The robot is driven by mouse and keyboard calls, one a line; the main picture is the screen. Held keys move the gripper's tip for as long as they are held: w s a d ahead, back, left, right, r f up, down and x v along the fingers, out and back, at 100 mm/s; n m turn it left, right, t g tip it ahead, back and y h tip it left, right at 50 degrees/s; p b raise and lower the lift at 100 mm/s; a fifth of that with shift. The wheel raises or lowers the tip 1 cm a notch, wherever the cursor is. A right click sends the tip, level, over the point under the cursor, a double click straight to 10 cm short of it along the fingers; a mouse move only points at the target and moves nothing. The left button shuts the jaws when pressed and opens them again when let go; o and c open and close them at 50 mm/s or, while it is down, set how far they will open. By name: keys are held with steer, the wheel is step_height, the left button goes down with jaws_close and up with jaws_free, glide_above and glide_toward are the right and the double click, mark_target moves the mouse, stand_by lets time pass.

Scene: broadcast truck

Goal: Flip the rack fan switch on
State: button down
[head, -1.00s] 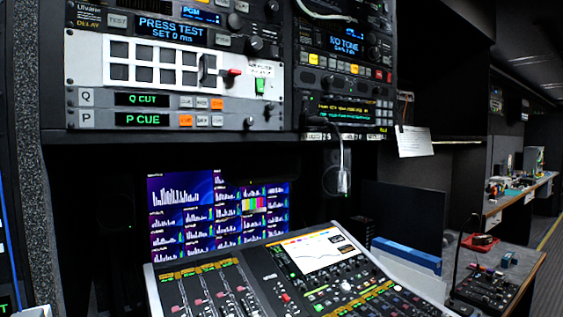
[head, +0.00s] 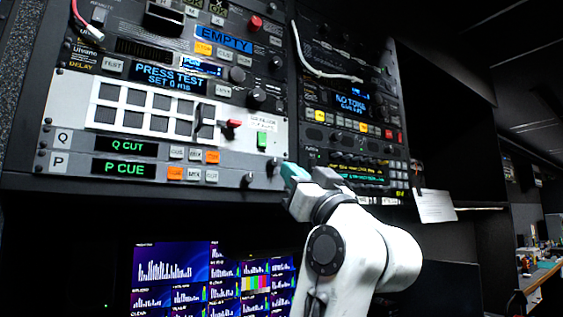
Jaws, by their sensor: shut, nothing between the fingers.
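The likely rack fan switch is on a white panel (head: 100,82) with a dark slotted grille in the rack. A small red lever (head: 233,124) sticks out sideways there beside a black upright part (head: 205,121). My gripper (head: 290,171), with teal fingertips, is shut and empty at the panel's lower right corner, below and right of the red lever. Touching cannot be judged.
Above are a delay unit (head: 165,76) and a red knob (head: 255,23). A white cable (head: 315,70) hangs on the right rack. Monitors (head: 170,275) stand beneath.

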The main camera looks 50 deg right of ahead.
steer(key=shift+s+d+r+h, duration=0.25)
steer(key=shift+s+r, duration=0.15)
steer(key=shift+r, duration=0.05)
steer(key=shift+s+d+r+h, duration=0.25)
steer(key=shift+s+r, duration=0.1)
steer(key=shift+r, duration=0.1)
steer(key=p, duration=0.2)
glide_toward(263, 140)
step_height(263, 140, up, 4)
steer(key=shift+w+d+f+p, duration=0.1)
steer(key=shift+w+d+p, duration=0.1)
steer(key=shift+w, duration=0.55)
steer(key=shift+w+d+f+p, duration=0.1)
steer(key=shift+w+d, duration=0.15)
steer(key=shift+w, duration=0.55)
steer(key=shift+w+d+f+p, duration=0.1)
steer(key=shift+w+d+p, duration=0.1)
steer(key=shift+w, duration=0.55)
